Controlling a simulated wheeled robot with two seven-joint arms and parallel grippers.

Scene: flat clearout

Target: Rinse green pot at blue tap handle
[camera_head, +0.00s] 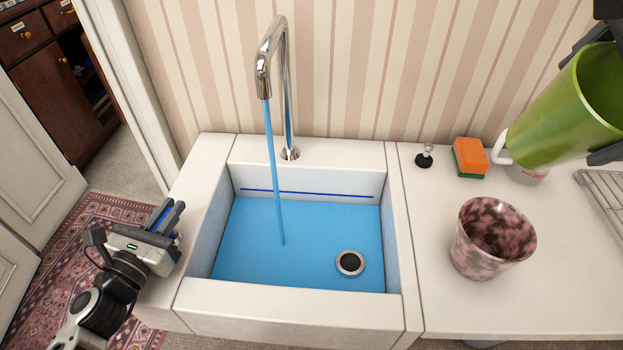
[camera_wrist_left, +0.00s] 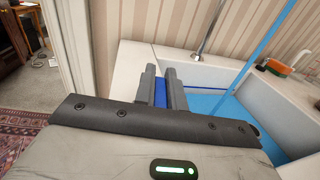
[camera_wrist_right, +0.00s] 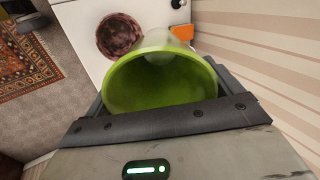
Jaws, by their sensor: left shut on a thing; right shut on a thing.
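The green pot (camera_head: 560,115) is at the upper right of the head view, tilted, with its open mouth toward the right. My right gripper (camera_head: 598,92) is shut on it and holds it above the counter. The right wrist view looks into the pot (camera_wrist_right: 160,82). My left gripper (camera_head: 168,217) is at the sink's left rim, shut on the blue tap handle (camera_wrist_left: 160,92), which is mostly hidden between the fingers. The chrome tap (camera_head: 272,50) runs a blue stream (camera_head: 273,170) into the sink, well left of the pot.
The white sink (camera_head: 290,312) holds blue water and a round drain (camera_head: 350,263). On the right counter stand a mottled pink cup (camera_head: 485,255), an orange-green sponge (camera_head: 470,157), a small dark-based stopper (camera_head: 425,156) and a wire rack (camera_head: 605,195). Space above the sink is clear around the stream.

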